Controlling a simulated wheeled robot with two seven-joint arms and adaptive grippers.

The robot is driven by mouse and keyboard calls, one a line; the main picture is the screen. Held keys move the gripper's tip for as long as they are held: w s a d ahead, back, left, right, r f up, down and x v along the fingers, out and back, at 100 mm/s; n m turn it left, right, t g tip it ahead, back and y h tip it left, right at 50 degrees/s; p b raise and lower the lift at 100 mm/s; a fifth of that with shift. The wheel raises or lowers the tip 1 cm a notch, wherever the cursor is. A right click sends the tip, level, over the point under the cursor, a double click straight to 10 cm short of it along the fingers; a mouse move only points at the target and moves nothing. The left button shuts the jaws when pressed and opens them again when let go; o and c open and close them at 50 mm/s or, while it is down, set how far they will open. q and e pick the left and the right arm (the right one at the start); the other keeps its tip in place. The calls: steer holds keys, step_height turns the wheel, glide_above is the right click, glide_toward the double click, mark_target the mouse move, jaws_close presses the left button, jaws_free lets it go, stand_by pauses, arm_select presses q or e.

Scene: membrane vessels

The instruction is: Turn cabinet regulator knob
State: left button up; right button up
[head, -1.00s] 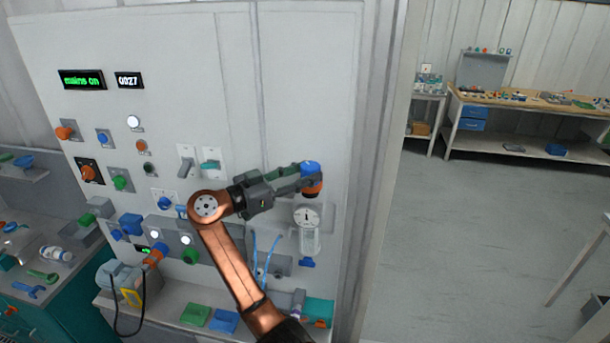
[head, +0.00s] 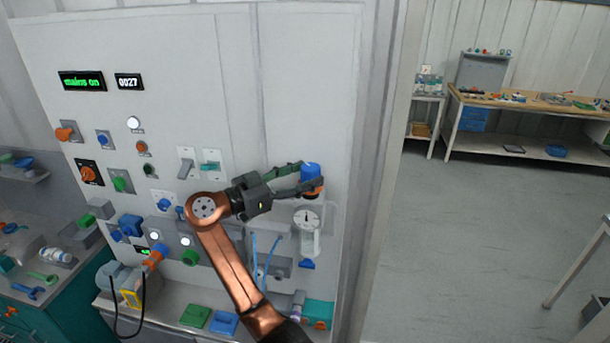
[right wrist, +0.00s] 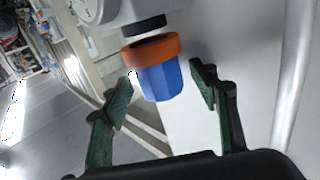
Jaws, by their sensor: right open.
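The regulator knob (head: 310,172) is blue and sits on the right part of the cabinet front, above a round gauge (head: 307,217). In the right wrist view the knob (right wrist: 160,83) shows as a blue faceted cap with an orange collar. My right gripper (head: 305,178) is at the knob. In the right wrist view its two green-padded fingers (right wrist: 163,88) stand apart, one on each side of the knob, with a visible gap on both sides. My left gripper is not in view.
The cabinet panel (head: 300,90) carries several other knobs, switches and lit displays to the left.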

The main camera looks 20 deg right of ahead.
steer(key=s+a, duration=0.1)
steer(key=a, duration=1)
steer(key=shift+s+a, duration=0.3)
steer(key=shift+s, duration=0.1)
